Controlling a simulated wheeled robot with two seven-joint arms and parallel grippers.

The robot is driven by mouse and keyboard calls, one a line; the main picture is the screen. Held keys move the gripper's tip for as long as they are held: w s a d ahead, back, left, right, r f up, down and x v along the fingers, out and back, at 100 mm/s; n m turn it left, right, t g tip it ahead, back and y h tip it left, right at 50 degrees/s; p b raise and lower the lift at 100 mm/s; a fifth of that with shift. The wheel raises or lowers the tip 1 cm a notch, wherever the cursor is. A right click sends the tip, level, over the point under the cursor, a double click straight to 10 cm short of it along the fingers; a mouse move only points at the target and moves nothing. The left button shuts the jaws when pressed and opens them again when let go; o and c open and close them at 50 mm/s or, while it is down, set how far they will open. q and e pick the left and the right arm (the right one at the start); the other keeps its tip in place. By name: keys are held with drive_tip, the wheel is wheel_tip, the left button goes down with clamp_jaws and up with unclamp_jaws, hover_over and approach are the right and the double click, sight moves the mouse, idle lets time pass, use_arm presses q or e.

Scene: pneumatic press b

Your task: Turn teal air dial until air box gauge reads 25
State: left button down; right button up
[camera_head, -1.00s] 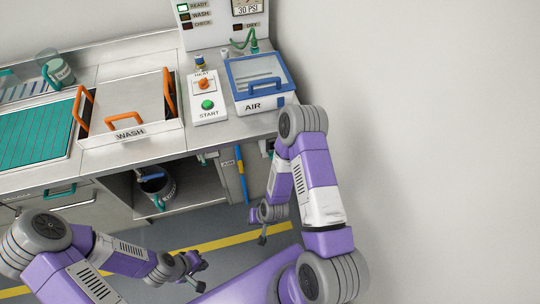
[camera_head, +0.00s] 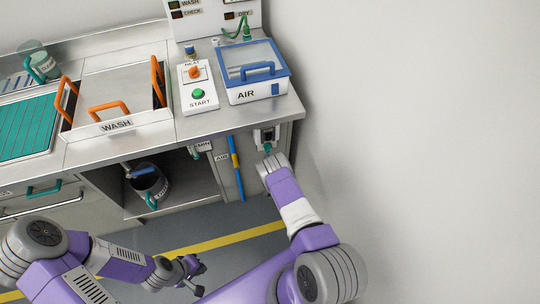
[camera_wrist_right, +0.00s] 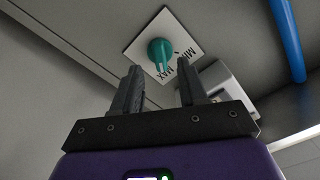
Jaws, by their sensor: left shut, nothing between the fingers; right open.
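The teal air dial (camera_wrist_right: 159,53) is a knob on a white square plate (camera_wrist_right: 183,33) marked MIN and MAX in the right wrist view. My right gripper (camera_wrist_right: 160,92) is open, its two dark fingers pointing towards the dial, with nothing between them and a gap still visible. A small teal part (camera_head: 267,148) shows just past the arm. My left gripper (camera_head: 196,279) is shut and empty above the floor. No gauge reading is visible now.
A blue pipe (camera_wrist_right: 287,40) and a pale box (camera_wrist_right: 220,82) are near the dial. A START button panel (camera_head: 198,88) and WASH tray (camera_head: 116,124) stand on the counter. A wall borders the right.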

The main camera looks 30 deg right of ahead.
sight(269, 151)
drive_tip(key=shift+b+x, duration=0.55)
drive_tip(key=shift+x, duration=1.45)
clamp_jaws()
